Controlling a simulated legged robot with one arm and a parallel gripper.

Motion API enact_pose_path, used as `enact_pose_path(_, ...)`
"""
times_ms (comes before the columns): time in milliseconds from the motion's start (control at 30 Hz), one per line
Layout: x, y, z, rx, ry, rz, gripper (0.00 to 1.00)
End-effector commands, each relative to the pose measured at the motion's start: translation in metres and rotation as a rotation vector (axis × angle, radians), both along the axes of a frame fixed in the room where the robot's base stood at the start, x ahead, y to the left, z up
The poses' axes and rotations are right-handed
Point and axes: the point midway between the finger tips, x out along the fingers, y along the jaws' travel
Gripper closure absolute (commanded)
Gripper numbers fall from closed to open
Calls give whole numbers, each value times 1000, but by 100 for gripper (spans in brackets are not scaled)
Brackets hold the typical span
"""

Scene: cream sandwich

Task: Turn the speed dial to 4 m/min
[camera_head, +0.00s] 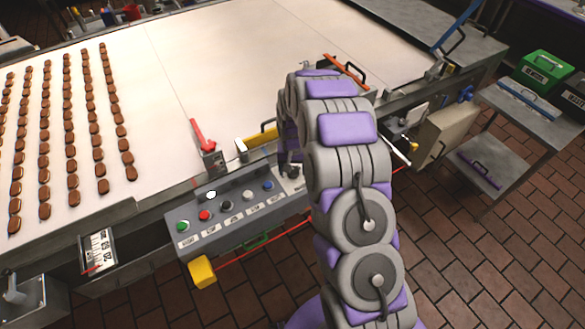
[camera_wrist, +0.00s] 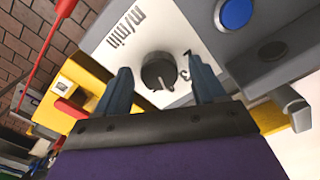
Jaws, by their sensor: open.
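The speed dial (camera_wrist: 159,71) is a dark round knob on a pale plate marked "m/min" in the wrist view. A "3" shows right of the knob, with another numeral partly visible above it. I cannot tell the exact setting. My gripper (camera_wrist: 160,64) is open, with one finger on each side of the dial. A gap shows between each finger and the knob, and I see no contact. In the head view my arm reaches to the right end of the grey control box (camera_head: 216,240) and largely hides the dial and gripper.
A green button (camera_head: 183,225), red button (camera_head: 204,215) and blue button (camera_head: 268,185) line the box; the blue one also shows near the dial in the wrist view (camera_wrist: 236,13). A red cord (camera_head: 262,245) runs along the front. Brown pieces lie on the white belt (camera_head: 240,60).

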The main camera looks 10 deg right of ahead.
Motion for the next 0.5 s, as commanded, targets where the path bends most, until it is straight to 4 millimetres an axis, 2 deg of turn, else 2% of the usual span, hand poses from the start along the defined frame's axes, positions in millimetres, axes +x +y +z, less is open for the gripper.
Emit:
enact_pose_path(167,1,0,17,0,-3,0,31)
enact_pose_path(500,3,0,91,0,-10,0,31)
